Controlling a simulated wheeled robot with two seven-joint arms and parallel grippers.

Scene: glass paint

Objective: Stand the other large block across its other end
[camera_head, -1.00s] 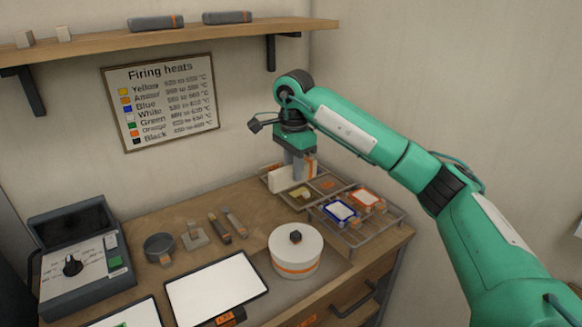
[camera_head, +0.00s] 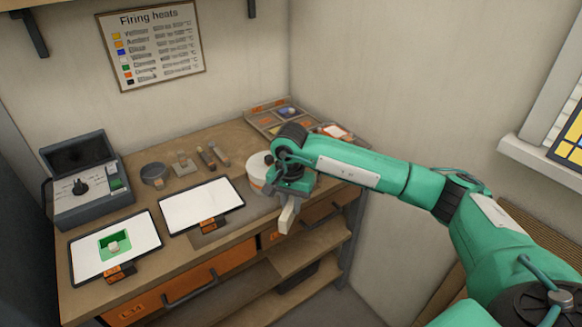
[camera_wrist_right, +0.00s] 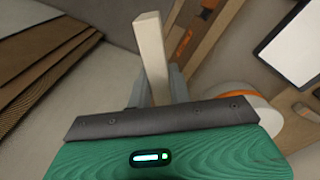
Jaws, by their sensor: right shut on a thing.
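My right gripper (camera_head: 290,197) is shut on a pale cream large block (camera_head: 288,218), which hangs below it, over the front edge of the bench. In the right wrist view the large block (camera_wrist_right: 151,55) stands out long and narrow from between the grey fingers (camera_wrist_right: 156,88). It touches nothing but the gripper, as far as I can see. A small pale block (camera_head: 113,247) sits on a green square (camera_head: 124,238) on the left white panel. I see no other large block clearly. My left gripper is not in view.
The white round pot (camera_head: 257,172) is partly hidden behind my right gripper. A bare white panel (camera_head: 201,205) lies left of it. A grey controller box (camera_head: 92,195) stands at the left, and a compartment tray (camera_head: 262,124) at the back right. Drawers (camera_head: 190,290) are below.

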